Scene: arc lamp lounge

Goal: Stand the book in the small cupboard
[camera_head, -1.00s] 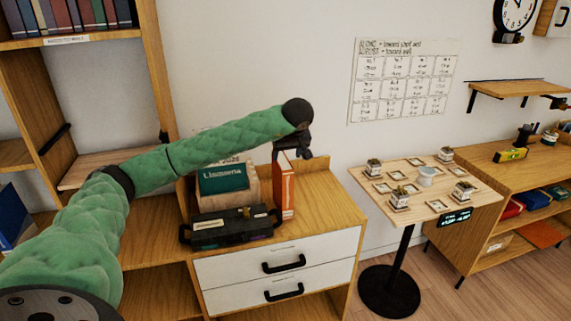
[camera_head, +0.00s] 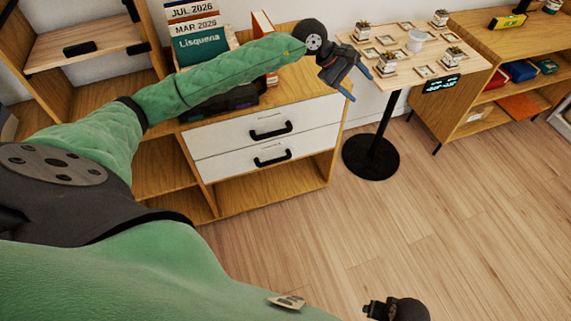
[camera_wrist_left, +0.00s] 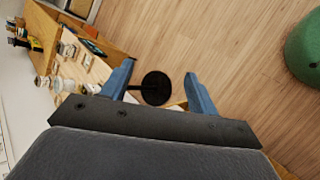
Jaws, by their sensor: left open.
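An orange book (camera_head: 265,22) with pale page edges stands upright on top of the wooden cabinet with two white drawers (camera_head: 265,137). My left forearm hides its middle. My left gripper (camera_head: 356,84) is open and empty, to the right of the book and beyond the cabinet's right end. In the left wrist view, its blue fingers (camera_wrist_left: 160,70) are apart with nothing between them. A dark part of my right gripper (camera_head: 374,309) shows at the bottom edge; its fingers are unclear. I cannot tell which piece of furniture is the small cupboard.
A holder with dated cards and a green "Lisquena" card (camera_head: 201,45) stands left of the book. A black case (camera_head: 225,103) lies before it, partly behind my arm. A round-based table (camera_head: 370,158) with small pots stands right. The floor in front is clear.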

